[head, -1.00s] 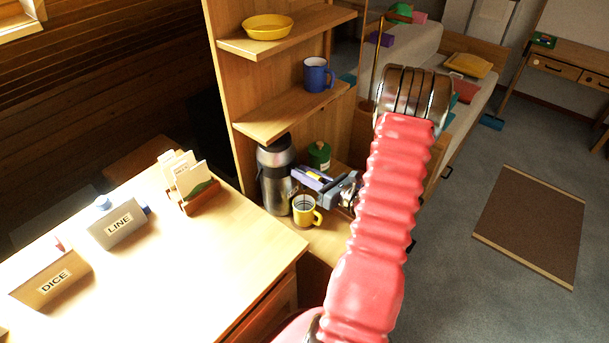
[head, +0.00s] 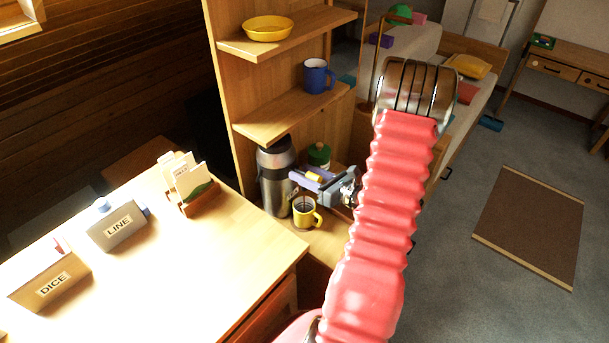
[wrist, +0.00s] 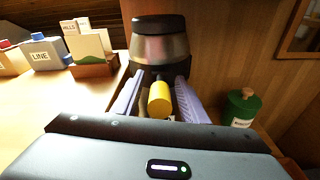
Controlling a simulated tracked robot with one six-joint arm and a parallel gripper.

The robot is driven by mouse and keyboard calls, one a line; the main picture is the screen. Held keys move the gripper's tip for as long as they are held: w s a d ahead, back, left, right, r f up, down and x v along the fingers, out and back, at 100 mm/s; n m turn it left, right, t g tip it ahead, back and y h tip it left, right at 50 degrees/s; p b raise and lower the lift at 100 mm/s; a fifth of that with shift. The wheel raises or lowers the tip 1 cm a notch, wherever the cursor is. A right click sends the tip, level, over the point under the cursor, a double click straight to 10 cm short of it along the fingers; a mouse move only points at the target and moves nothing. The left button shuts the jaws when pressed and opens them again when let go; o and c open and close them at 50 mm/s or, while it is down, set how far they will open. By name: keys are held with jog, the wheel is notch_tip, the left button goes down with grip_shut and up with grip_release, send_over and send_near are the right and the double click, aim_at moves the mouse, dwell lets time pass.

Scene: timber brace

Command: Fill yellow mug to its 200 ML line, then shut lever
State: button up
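The yellow mug (head: 304,214) stands upright on the low wooden surface in front of the steel urn (head: 273,185). Its inside looks dark in the head view; I cannot read the line or level. The urn also shows in the wrist view (wrist: 160,45), with a black lid. A yellow cylinder (wrist: 160,99), apparently the lever's handle, sticks out from the urn toward me. My gripper (wrist: 158,80) is open, its lavender fingers on either side of the yellow handle with gaps visible. In the wrist view the mug is hidden.
A green canister (head: 319,154) stands right of the urn, close to my gripper. The desk at left holds a LINE box (head: 118,226), a DICE box (head: 50,285) and a card holder (head: 201,197).

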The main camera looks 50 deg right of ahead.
jog(key=s+d+r, duration=0.1)
jog(key=s, duration=1.2)
jog(key=shift+s+r, duration=0.35)
jog(key=shift+w, duration=0.1)
jog(key=c, duration=0.3)
jog(key=shift+w+a+r+n+g+y, duration=0.15)
jog(key=shift+a+n+g+y, duration=0.15)
jog(key=shift+n, duration=0.3)
jog(key=shift+c, duration=0.9)
jog(key=n, duration=0.2)
jog(key=w+a+n+g+y, duration=0.1)
jog(key=n, duration=0.1)
jog(key=w+a+n+g+y, duration=0.1)
jog(key=n, duration=0.1)
jog(key=shift+a+r+n, duration=0.25)
jog(key=shift+r+n, duration=0.05)
jog(key=shift+n, duration=0.1)
grip_shut()
jog(key=w+d+r+n+g+h, duration=0.1)
jog(key=w+r+n+g, duration=0.2)
jog(key=n, duration=1.2)
jog(key=w+d+r+n+g+h, duration=0.1)
jog(key=r+n+g, duration=0.5)
jog(key=n, duration=0.9)
jog(key=shift+w+d+r+h, duration=0.3)
jog(key=shift+w+r+h, duration=0.5)
jog(key=shift+w, duration=0.3)
